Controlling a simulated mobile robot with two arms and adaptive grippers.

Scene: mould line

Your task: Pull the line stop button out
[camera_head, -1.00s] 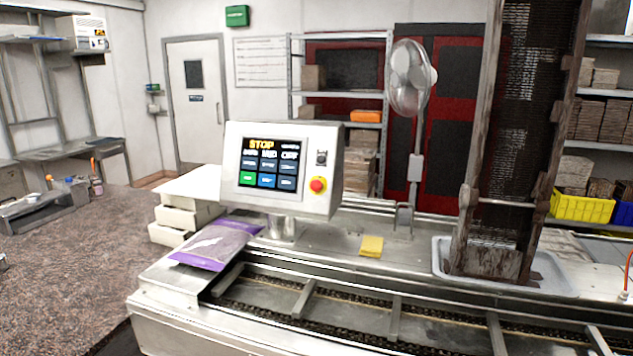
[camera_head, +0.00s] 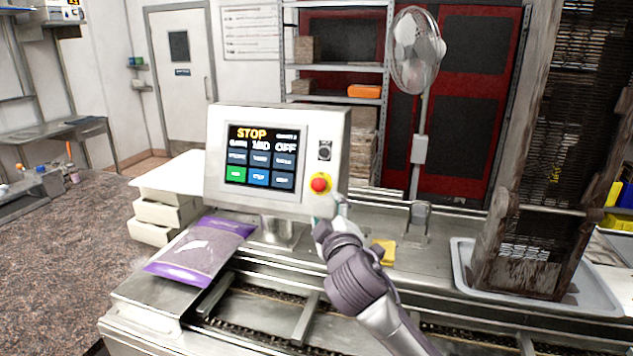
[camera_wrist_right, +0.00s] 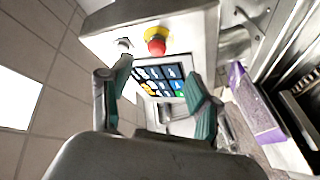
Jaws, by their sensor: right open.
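The line stop button (camera_head: 319,184) is a red mushroom knob on a yellow base, low on the right side of the control panel (camera_head: 215,160). In the right wrist view the button (camera_wrist_right: 156,44) sits at the top, beyond the fingertips. My right gripper (camera_head: 328,214) is just below and slightly right of the button in the head view, apparently apart from it. In the right wrist view its two teal-padded fingers (camera_wrist_right: 159,86) are spread with nothing between them, and the screen shows behind. My left gripper is in neither view.
A black switch (camera_head: 324,150) sits above the button. A purple-edged bag (camera_head: 202,250) lies on the line at left. A yellow cloth (camera_head: 384,251) lies behind my right arm. A fan (camera_head: 417,60) and a tall rack in a grey tray (camera_head: 462,262) stand to the right.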

